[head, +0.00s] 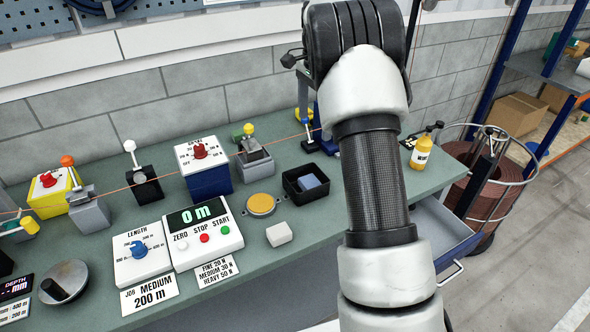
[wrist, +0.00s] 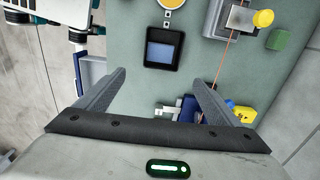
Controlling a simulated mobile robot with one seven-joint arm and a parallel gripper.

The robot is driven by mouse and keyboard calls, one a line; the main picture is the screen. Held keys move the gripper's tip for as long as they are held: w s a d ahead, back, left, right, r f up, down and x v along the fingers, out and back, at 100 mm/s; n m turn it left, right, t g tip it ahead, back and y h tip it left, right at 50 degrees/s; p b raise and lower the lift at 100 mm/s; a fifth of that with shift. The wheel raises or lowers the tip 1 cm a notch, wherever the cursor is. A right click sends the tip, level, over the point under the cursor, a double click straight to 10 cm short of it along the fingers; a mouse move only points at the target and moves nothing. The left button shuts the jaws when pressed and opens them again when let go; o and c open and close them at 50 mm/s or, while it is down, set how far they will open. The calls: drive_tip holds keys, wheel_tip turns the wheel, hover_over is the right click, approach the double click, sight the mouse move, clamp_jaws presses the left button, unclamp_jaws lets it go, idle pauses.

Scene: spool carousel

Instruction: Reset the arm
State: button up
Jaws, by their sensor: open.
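My arm rises across the right half of the head view, and my gripper is hidden there. In the wrist view my gripper (wrist: 156,95) is open, its two grey fingers spread wide with nothing between them. It is above the green bench top (wrist: 120,50). A small black tray (wrist: 163,66) with a blue-grey block (wrist: 160,54) in it lies beyond the fingertips. The same black tray (head: 292,187) and block (head: 310,182) show in the head view, left of my arm.
On the bench stand a counter box reading 0 m (head: 204,235), a LENGTH dial box (head: 140,255), a blue-and-white dial box (head: 205,170) and a yellow bottle (head: 420,153). An open drawer (head: 432,235) juts out at the right, near a wire-frame spool basket (head: 490,190). An orange line runs across the bench.

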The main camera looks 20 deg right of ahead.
drive_tip(key=s+a+r+n+t, duration=0.1)
drive_tip(key=s+a+r+n, duration=0.3)
drive_tip(key=s+r, duration=0.35)
drive_tip(key=s+a+r+n+t, duration=0.2)
drive_tip(key=s+a+r+n, duration=0.15)
drive_tip(key=s+r, duration=0.4)
drive_tip(key=s+a+f+n+t, duration=0.1)
drive_tip(key=s+f+n, duration=0.1)
drive_tip(key=s, duration=0.4)
drive_tip(key=s+a+f+n, duration=0.2)
drive_tip(key=s+n, duration=0.1)
drive_tip(key=s, duration=0.4)
drive_tip(key=s+a+f+n+t, duration=0.1)
drive_tip(key=s+a+f+n, duration=0.1)
drive_tip(key=s, duration=0.4)
drive_tip(key=shift+s+n+t, duration=0.3)
drive_tip(key=shift+s+n, duration=0.1)
drive_tip(key=shift+n, duration=0.25)
